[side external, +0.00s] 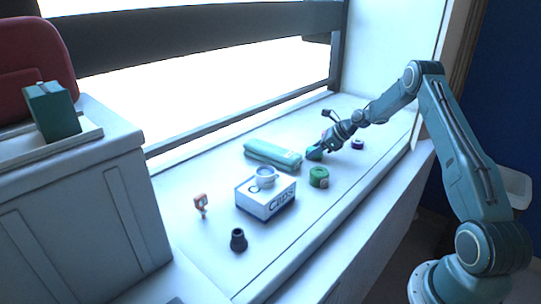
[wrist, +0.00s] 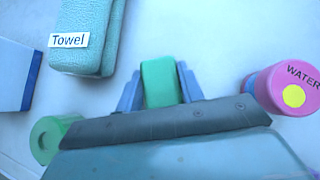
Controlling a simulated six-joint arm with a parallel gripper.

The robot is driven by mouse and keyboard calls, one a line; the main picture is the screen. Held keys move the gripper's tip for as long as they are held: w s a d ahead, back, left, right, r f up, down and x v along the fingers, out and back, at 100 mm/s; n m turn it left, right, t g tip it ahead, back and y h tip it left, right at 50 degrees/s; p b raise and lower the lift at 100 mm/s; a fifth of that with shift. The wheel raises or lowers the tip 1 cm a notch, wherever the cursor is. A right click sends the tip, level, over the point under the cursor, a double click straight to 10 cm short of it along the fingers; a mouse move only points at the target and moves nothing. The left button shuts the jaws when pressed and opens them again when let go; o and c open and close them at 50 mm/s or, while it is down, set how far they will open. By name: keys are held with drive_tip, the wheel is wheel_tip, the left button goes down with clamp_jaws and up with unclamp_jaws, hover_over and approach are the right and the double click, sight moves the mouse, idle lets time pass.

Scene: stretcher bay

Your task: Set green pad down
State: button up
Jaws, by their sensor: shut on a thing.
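The green pad (wrist: 160,82) is a small rounded block between the two blue-grey fingers of my gripper (wrist: 159,88) in the wrist view. My gripper is shut on it. In the side view my gripper (side external: 326,147) is low over the white surface, and the green pad (side external: 313,154) shows at its fingertips, right of the folded towel. I cannot tell whether the pad touches the surface.
A teal towel (side external: 272,155) lies left of my gripper. A green roll (side external: 319,177) stands nearer the camera. A pink water bottle (wrist: 288,88) is close on the right in the wrist view.

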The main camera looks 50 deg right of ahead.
drive_tip(key=shift+f, duration=0.15)
drive_tip(key=o, duration=0.9)
drive_tip(key=shift+o, duration=0.2)
drive_tip(key=shift+s+d+r, duration=0.1)
drive_tip(key=shift+s+r, duration=0.05)
drive_tip(key=shift+r, duration=0.2)
drive_tip(key=v, duration=1.1)
drive_tip(key=shift+s+r, duration=0.2)
